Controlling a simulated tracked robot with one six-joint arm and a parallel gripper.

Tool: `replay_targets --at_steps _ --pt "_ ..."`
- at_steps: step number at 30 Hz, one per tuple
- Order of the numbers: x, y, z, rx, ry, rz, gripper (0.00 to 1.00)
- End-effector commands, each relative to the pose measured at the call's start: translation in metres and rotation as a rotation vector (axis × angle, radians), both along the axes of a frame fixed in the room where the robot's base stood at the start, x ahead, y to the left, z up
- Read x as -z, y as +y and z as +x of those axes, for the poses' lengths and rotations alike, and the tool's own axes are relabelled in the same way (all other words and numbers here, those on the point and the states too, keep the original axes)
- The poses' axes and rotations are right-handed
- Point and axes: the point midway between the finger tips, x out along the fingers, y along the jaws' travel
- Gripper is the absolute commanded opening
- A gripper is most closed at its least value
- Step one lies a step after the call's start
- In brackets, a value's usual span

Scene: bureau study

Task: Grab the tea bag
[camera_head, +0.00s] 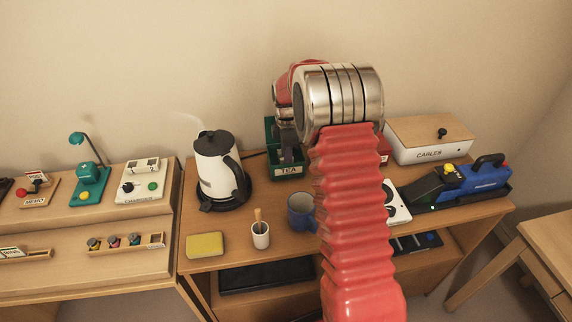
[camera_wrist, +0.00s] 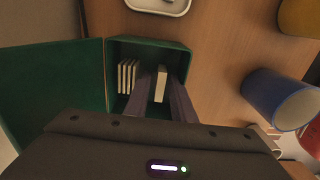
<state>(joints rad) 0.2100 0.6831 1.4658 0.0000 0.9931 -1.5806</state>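The green tea box (camera_wrist: 118,47) stands open in the wrist view, its green lid (camera_wrist: 50,85) swung to the left. One pale tea bag (camera_wrist: 160,84) stands in the box between the two dark fingers of my gripper (camera_wrist: 160,88). Several more pale tea bags (camera_wrist: 128,76) stand in a row to its left. The fingers reach down into the box, one on each side of the single bag. Whether they press on it cannot be made out. In the head view the box, labelled TEA (camera_head: 289,170), is partly hidden behind my arm.
A blue mug (camera_head: 301,212) stands in front of the box. A CABLES box (camera_head: 430,145) and a blue device (camera_head: 470,182) are to the right.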

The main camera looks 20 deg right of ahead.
Motion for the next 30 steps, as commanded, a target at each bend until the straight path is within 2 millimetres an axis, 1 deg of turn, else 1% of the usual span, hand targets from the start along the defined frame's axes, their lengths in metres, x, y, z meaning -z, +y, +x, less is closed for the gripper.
replay_targets --at_steps 13,23,30 --pt "-0.0007 -0.0002 0.0002 0.000 -0.001 0.000 0.23" --pt "-0.0007 -0.0003 0.0001 0.000 -0.001 0.000 0.00" --pt "-0.0007 -0.0002 0.0002 0.000 0.000 0.000 0.00"
